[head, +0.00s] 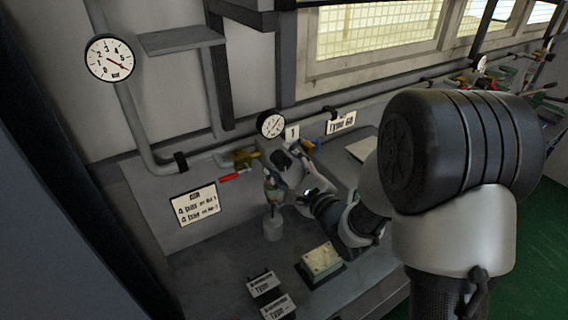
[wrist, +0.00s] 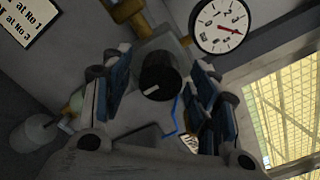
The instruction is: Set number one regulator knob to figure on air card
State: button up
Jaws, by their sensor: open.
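The black regulator knob (wrist: 158,75) with a white mark shows in the wrist view between the fingers of my gripper (wrist: 160,92). The blue finger pads stand apart on both sides of it, with gaps visible. In the head view my gripper (head: 284,166) covers the regulator below the number 1 plate (head: 292,133). The small gauge (head: 271,124) sits just above; it also shows in the wrist view (wrist: 220,26) with a red needle, its figures too blurred to read. The air card (head: 195,204) on the wall reads 4 bar at No 1; its lower line is less clear.
A larger gauge (head: 110,58) hangs on the pipe at upper left. A red-handled valve (head: 234,176) is left of my gripper.

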jog(key=v, duration=0.7)
jog(key=shift+d, duration=0.1)
jog(key=s+d+f+n+g+h+b, duration=0.1)
jog(key=s+d+n+g+h+b, duration=0.3)
jog(key=d+n+h, duration=0.6)
jog(key=s+d+f+n+g+b, duration=0.1)
jog(key=s+n, duration=0.4)
jog(key=s, duration=0.7)
jog(key=s+d+f+n+g+b, duration=0.1)
jog(key=s+n+g, duration=0.4)
jog(key=s, duration=0.7)
jog(key=shift+d+f+b, duration=0.3)
jog(key=shift+f+b, duration=0.5)
jog(key=shift+b, duration=0.3)
